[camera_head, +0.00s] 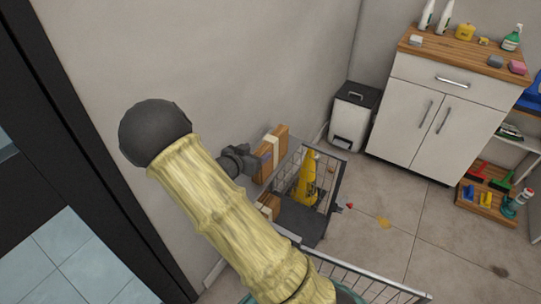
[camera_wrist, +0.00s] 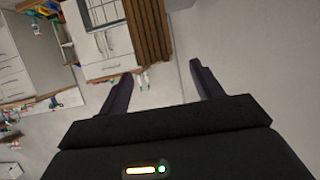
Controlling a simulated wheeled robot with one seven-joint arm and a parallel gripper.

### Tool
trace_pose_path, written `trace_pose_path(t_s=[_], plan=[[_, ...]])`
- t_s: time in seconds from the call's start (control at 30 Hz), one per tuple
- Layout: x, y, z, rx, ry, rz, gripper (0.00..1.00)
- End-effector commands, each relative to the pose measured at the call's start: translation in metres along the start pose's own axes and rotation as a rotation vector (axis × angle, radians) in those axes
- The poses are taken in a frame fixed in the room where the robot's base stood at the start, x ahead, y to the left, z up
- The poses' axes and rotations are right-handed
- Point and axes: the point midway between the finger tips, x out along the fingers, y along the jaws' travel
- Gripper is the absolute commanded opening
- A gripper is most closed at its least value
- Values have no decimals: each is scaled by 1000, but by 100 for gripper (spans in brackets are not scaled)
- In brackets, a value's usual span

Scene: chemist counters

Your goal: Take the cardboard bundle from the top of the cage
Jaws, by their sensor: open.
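The cardboard bundle (camera_head: 279,136) is brown with a pale band and stands on top of the wire cage (camera_head: 338,182) near the wall in the head view.
A yellow bottle (camera_head: 306,180) and more cardboard (camera_head: 268,206) are in the cage. A white bin (camera_head: 350,122) and a white cabinet (camera_head: 432,108) stand behind. A wooden tray (camera_head: 487,196) with cleaning things lies at right. The tiled floor between is mostly clear.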

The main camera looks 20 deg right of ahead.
Motion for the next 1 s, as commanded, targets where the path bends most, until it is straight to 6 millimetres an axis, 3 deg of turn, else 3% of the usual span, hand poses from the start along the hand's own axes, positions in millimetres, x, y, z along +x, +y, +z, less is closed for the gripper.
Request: trace_pose_path(t_s=[0.1,0.47,0.8,1.0], plan=[[9,0,1,-2,-1,-1,65],[12,0,0,-1,-1,0,65],[56,1,-1,0,0,1,65],[61,0,-2,-1,-1,-2,65]])
